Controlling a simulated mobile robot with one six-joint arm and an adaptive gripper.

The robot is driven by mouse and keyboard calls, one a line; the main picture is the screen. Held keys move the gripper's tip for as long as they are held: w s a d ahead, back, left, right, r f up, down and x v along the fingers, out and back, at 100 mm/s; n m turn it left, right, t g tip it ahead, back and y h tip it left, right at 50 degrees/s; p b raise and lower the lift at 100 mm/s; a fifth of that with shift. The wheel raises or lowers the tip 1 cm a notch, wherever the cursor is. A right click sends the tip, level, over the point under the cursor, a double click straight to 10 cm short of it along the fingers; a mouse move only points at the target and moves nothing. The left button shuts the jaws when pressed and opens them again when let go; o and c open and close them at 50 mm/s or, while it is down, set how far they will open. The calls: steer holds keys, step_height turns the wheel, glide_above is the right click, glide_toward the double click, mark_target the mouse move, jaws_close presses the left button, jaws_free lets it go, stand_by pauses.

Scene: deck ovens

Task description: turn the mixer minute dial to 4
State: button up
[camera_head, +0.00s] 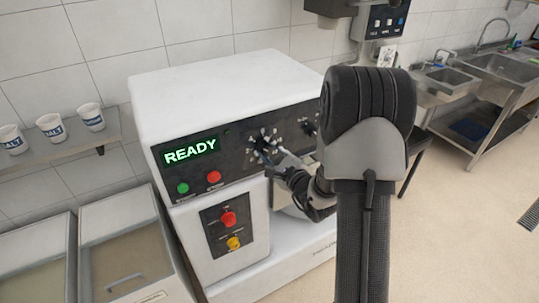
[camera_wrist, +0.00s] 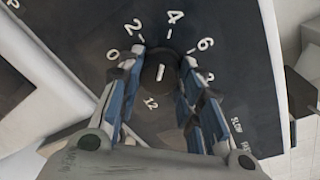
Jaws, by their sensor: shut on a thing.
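The mixer minute dial (camera_wrist: 158,68) is a round black knob with a short white mark, ringed by white numbers on a black panel. The mark points upward, roughly toward the 4 (camera_wrist: 175,16); I cannot tell whether it lines up exactly. My gripper (camera_wrist: 157,80) is shut on the dial, one blue-padded finger on each side of it. In the head view my gripper (camera_head: 274,153) reaches the panel of the white mixer (camera_head: 225,85), covering part of the dial (camera_head: 263,138).
A second dial (camera_head: 308,127) sits to the right, partly behind my arm. The green display (camera_head: 190,151) reads READY. Below it are a green button (camera_head: 183,188) and a red button (camera_head: 214,177). A lower panel holds a red knob (camera_head: 228,219) and a yellow knob (camera_head: 233,243).

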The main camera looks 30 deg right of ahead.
stand_by(0.3)
steer(key=o, duration=1.1)
steer(key=shift+w, duration=0.1)
steer(key=shift+c, duration=0.2)
steer(key=s, duration=0.7)
steer(key=shift+s+d+r, duration=0.15)
steer(key=shift+s+r, duration=0.1)
steer(key=shift+r, duration=0.15)
